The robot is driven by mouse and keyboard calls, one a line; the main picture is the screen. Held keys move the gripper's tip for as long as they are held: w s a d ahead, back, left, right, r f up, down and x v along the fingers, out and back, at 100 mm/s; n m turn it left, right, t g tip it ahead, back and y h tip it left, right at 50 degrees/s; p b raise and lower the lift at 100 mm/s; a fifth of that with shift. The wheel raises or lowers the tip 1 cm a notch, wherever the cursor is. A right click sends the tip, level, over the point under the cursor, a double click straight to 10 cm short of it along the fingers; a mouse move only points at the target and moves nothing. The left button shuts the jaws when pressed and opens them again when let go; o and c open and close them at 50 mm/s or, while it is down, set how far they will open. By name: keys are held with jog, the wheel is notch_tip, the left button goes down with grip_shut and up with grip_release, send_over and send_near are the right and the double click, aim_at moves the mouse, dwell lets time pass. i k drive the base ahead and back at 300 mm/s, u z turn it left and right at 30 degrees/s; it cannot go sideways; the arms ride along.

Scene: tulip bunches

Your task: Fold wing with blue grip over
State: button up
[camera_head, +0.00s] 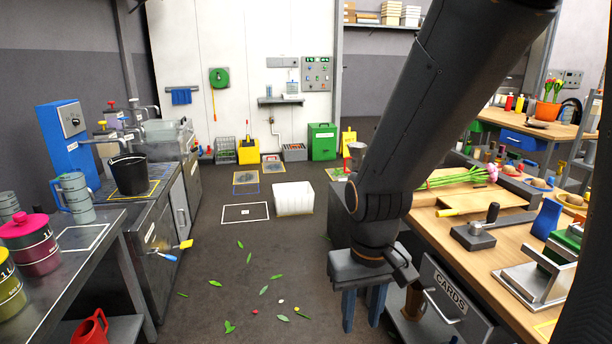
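A bunch of pink tulips (490,172) with green stems lies on a light wooden board (425,222) on the right-hand bench. A yellow grip (460,210) sticks out at the near side of this board. I cannot make out a wing with a blue grip; my arm hides the board's left part. My gripper (362,306) points down in front of the bench, left of its drawer and away from the board. Its two fingers are apart with nothing seen between them.
A grey lever device (482,232), a blue wedge-shaped item (547,218) and a metal stand (535,285) crowd the right bench (465,262). A drawer marked CARDS (443,293) is below.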

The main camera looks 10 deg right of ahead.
aim_at(438, 173)
jog(key=i, duration=2.65)
jog(key=z, duration=3.25)
